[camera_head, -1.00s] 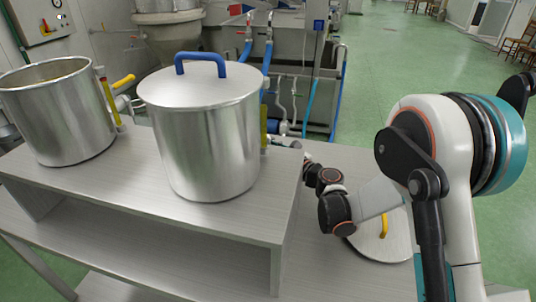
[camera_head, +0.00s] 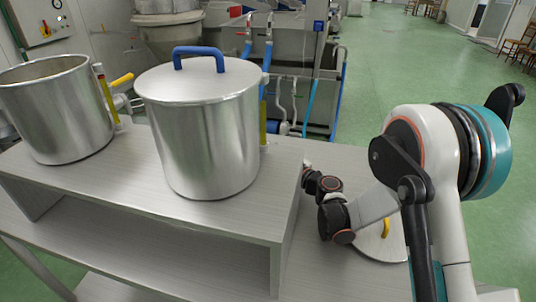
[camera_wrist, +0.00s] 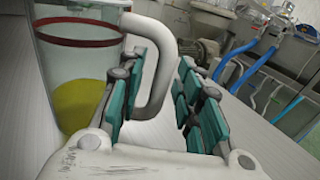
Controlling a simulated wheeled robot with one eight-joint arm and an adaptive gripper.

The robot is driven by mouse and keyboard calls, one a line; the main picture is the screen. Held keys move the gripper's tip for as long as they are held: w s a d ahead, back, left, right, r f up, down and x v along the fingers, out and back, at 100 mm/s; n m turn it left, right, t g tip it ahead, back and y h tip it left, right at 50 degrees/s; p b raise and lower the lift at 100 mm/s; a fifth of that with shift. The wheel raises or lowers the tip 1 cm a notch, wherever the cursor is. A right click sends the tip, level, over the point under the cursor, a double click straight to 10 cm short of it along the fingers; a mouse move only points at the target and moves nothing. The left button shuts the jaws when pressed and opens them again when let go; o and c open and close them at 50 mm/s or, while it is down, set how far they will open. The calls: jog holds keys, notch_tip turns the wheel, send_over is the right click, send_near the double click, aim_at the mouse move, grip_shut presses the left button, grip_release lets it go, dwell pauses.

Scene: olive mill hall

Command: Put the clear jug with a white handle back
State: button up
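The clear jug (camera_wrist: 85,70) stands at the left of the wrist view, with a dark red band near its top and yellow-green liquid low inside. Its white handle (camera_wrist: 163,75) curves out to the right. My gripper (camera_wrist: 160,95) has its teal-padded fingers apart, one on each side of the handle. The left finger lies between the jug's wall and the handle, and a gap shows by the right finger. In the head view the jug and my fingers are hidden behind the raised shelf.
A lidded steel pot (camera_head: 205,135) with a blue handle and an open steel pot (camera_head: 60,115) stand on the raised shelf (camera_head: 120,185). A round lid (camera_head: 375,243) with a yellow handle lies on the lower surface beside my arm. Machinery and blue hoses stand behind.

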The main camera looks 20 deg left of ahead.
jog(key=shift+r, duration=0.15)
jog(key=p+v, duration=0.3)
jog(key=v, duration=0.7)
jog(key=shift+s+d, duration=0.1)
jog(key=shift+d, duration=0.15)
jog(key=shift+s+d+p, duration=0.35)
jog(key=shift+s+d, duration=0.05)
jog(key=shift+d, duration=0.25)
